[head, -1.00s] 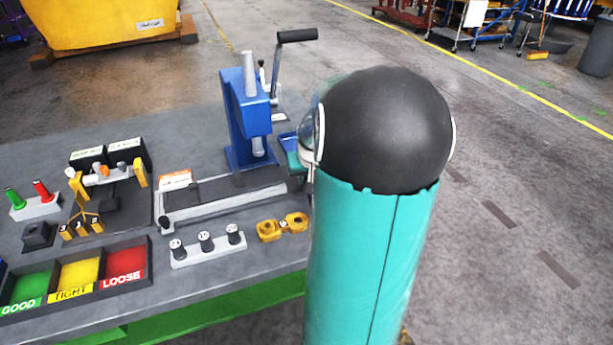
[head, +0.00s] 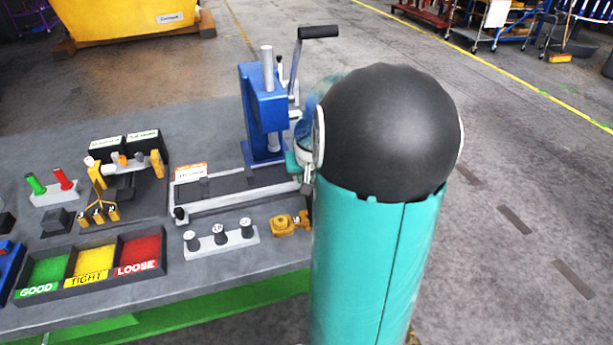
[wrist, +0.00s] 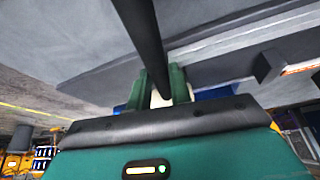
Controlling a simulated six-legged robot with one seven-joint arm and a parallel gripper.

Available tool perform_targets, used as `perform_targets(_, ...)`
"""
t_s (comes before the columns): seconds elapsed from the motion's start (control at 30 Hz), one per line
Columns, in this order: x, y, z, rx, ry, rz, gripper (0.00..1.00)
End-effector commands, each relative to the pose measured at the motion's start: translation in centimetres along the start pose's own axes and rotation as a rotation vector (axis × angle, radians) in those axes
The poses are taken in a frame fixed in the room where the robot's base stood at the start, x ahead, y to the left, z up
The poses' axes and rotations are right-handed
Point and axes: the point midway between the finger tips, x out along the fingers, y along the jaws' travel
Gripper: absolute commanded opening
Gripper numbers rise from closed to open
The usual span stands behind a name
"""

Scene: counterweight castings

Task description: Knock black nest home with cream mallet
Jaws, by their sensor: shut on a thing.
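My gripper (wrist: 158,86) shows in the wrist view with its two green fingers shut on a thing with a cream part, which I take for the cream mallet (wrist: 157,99). A long dark rod, seemingly its handle, runs from between the fingers to the top edge. The mallet's head cannot be made out.
The blue press (head: 262,115) with its raised lever stands behind the fixture. A three-part tray (head: 70,290), marked good, tight and loose, lies at the front left. A pin stand (head: 222,243) and a yellow casting (head: 286,225) are near the front edge.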

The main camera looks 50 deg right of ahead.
Motion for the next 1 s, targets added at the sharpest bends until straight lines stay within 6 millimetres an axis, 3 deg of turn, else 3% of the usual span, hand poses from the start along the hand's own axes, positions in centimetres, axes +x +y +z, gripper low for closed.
perform_targets(0.6,-2.4,2.7,-1.7,0.001,0.006,0.001,0.0)
perform_targets(1.0,-2.5,2.9,-1.8,0.001,0.005,0.001,0.0)
